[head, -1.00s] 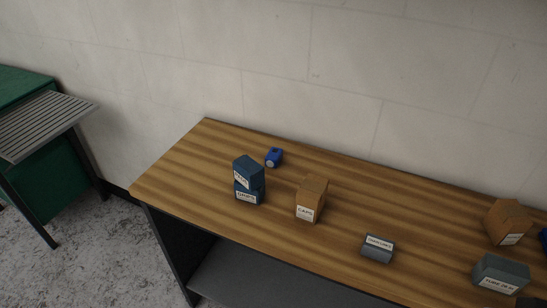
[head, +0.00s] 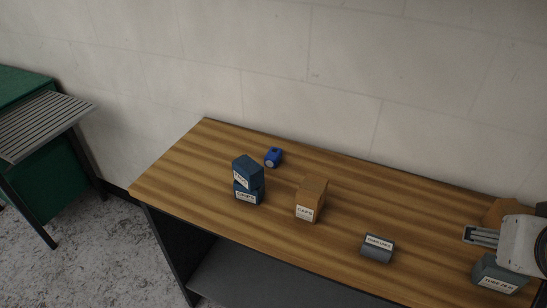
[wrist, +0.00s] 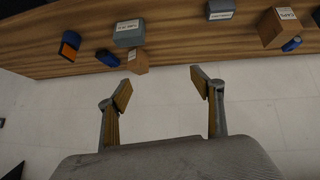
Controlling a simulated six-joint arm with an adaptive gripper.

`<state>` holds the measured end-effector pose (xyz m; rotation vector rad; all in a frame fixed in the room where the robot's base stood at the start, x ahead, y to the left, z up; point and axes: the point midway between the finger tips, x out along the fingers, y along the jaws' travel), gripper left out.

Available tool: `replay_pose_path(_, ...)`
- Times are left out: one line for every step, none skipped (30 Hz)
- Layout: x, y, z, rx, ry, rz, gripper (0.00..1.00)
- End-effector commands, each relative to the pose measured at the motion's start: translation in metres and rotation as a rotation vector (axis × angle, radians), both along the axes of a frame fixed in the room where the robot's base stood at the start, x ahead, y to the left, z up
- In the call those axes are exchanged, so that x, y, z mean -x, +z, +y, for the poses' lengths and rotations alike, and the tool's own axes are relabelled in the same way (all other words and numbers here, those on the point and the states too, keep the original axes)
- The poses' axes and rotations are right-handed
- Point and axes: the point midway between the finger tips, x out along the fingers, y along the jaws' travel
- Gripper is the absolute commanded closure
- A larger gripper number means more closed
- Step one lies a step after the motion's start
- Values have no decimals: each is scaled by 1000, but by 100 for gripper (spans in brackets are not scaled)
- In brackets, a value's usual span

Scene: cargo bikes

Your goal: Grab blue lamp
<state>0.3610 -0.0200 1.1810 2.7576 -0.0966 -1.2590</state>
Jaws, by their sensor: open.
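A small blue lamp (head: 273,157) with a pale round face stands near the back of the wooden table, behind two stacked dark blue boxes (head: 248,180). In the wrist view, a blue object beside the brown box at the far right (wrist: 291,44) looks like this lamp. My gripper (head: 470,235) is at the right end of the table in the head view, far to the right of the lamp. In the wrist view my gripper (wrist: 161,85) is open, with nothing between its fingers.
A brown box (head: 311,200) and a grey box (head: 377,248) stand on the table (head: 190,160). A larger grey box (head: 500,275) and a partly hidden brown box (head: 497,213) are near my gripper. The wrist view also shows another blue object (wrist: 107,58) and a blue-and-orange item (wrist: 69,45).

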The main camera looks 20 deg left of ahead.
Motion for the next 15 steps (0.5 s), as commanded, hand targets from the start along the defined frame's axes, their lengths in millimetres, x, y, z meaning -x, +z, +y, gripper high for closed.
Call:
replay_pose_path(-17, 8, 0, 13, 8, -26, 34)
replay_pose_path(-26, 13, 1, 22, 12, -45, 34)
replay_pose_path(-39, 20, 1, 31, 18, -69, 34)
replay_pose_path(-48, 25, 2, 39, 24, -86, 34)
replay_pose_path(-57, 30, 3, 45, 30, -105, 34)
replay_pose_path(-70, 37, 5, 53, 38, -129, 34)
replay_pose_path(-79, 41, 7, 60, 45, -146, 34)
replay_pose_path(-88, 47, 8, 64, 53, -164, 34)
replay_pose_path(-100, 52, 11, 71, 64, -187, 34)
replay_pose_path(-109, 57, 13, 77, 72, -205, 34)
replay_pose_path(-118, 61, 16, 81, 80, -222, 34)
replay_pose_path(-130, 68, 20, 86, 93, -245, 34)
replay_pose_path(-139, 72, 23, 90, 103, -261, 34)
replay_pose_path(-147, 76, 26, 94, 114, -279, 34)
replay_pose_path(-159, 81, 31, 98, 129, -301, 34)
